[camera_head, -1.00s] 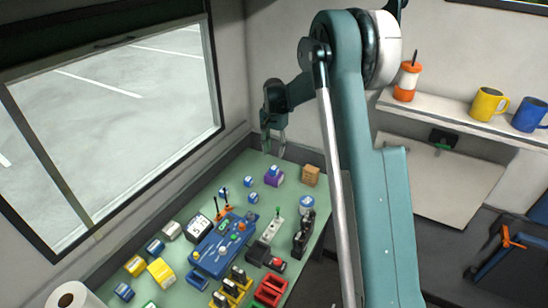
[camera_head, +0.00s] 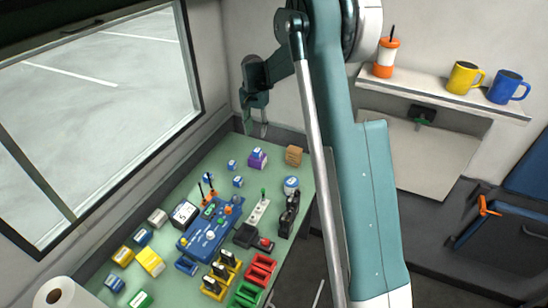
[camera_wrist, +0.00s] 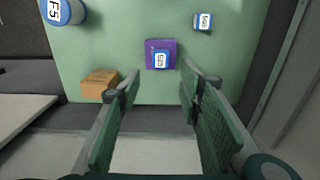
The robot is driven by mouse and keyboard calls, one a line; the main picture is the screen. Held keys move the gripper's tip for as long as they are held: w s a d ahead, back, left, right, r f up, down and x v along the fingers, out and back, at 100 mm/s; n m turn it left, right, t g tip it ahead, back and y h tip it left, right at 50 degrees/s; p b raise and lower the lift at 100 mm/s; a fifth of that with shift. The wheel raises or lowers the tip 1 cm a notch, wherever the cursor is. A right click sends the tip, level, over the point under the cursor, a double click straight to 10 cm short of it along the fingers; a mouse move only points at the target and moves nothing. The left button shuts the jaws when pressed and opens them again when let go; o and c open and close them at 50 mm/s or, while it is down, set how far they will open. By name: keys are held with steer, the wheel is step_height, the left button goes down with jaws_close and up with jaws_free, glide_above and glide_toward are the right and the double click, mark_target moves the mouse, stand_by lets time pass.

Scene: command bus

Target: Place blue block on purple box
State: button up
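The purple box (camera_head: 258,163) stands near the far end of the green table, and it also shows in the wrist view (camera_wrist: 152,46). A small blue block (camera_head: 257,153) with a white labelled top rests on it. In the wrist view this block (camera_wrist: 161,59) sits toward the box's near edge. My gripper (camera_head: 257,132) is above and behind the box in the head view. In the wrist view my gripper (camera_wrist: 168,85) has its two green-padded fingers wide apart, with nothing between them. The block is beyond the fingertips, apart from them.
Another small blue block (camera_wrist: 203,21) lies right of the purple box. A wooden-looking box (camera_wrist: 99,84) sits at the table edge, and a white-and-blue round container (camera_wrist: 62,10) is farther left. Blue, yellow and red items crowd the table's nearer part (camera_head: 210,237). A window borders the left side.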

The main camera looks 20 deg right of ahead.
steer(key=s+a+r+n+t, duration=0.3)
steer(key=s+r+n, duration=0.1)
steer(key=s+r, duration=1.85)
steer(key=s+a+f+n+t, duration=0.1)
steer(key=s+f+n+t, duration=0.1)
steer(key=s, duration=1.3)
steer(key=s+a+f+n+t, duration=0.1)
steer(key=s+f+n+t, duration=0.1)
steer(key=s, duration=1.2)
steer(key=shift+s+a+f+n, duration=0.3)
steer(key=shift+s+n, duration=0.05)
steer(key=shift+n, duration=0.15)
